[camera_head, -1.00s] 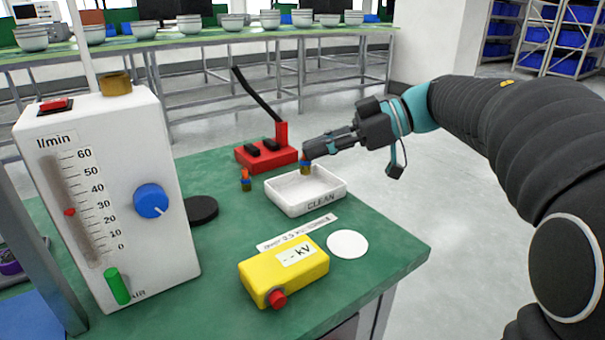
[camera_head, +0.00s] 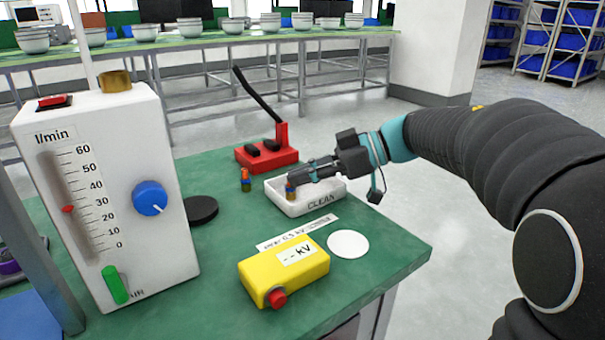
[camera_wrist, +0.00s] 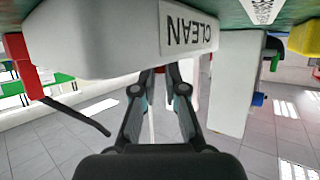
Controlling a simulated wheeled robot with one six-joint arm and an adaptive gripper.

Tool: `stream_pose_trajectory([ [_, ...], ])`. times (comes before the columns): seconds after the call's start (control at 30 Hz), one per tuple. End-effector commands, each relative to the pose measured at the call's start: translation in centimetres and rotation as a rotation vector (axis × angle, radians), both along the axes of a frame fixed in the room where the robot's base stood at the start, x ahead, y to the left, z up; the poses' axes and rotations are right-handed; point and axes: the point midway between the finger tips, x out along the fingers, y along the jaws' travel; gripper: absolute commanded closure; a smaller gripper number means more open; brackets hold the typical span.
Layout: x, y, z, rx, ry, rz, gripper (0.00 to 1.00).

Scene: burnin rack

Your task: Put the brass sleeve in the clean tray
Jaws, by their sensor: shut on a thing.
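The brass sleeve (camera_head: 291,194) is a small brass-coloured piece with blue at its upper part, in the tips of my gripper (camera_head: 293,180). It is low inside the white clean tray (camera_head: 310,206), towards the left end. I cannot tell whether it touches the tray floor. My gripper is shut on it, reaching in from the right.
A similar small brass and blue piece (camera_head: 245,179) stands left of the tray. A red base with a black lever (camera_head: 268,155) is behind. A flowmeter box (camera_head: 110,200), black disc (camera_head: 201,210), yellow kV box (camera_head: 284,274) and white disc (camera_head: 348,244) stand around.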

Motion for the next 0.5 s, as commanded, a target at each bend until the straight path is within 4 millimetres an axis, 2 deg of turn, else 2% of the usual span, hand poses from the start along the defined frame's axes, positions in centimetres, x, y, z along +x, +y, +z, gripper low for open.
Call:
stream_pose_trajectory([
  [0.07,0.0,0.0,-0.21,0.0,0.002,-0.001,1.0],
  [0.1,0.01,0.0,-0.22,0.0,0.001,0.0,0.82],
  [0.17,0.01,0.0,-0.22,0.0,0.001,0.0,0.67],
  [0.2,0.0,0.0,-0.22,0.0,0.001,0.0,0.64],
  [0.5,0.0,0.0,-0.08,0.0,0.0,0.0,0.64],
])
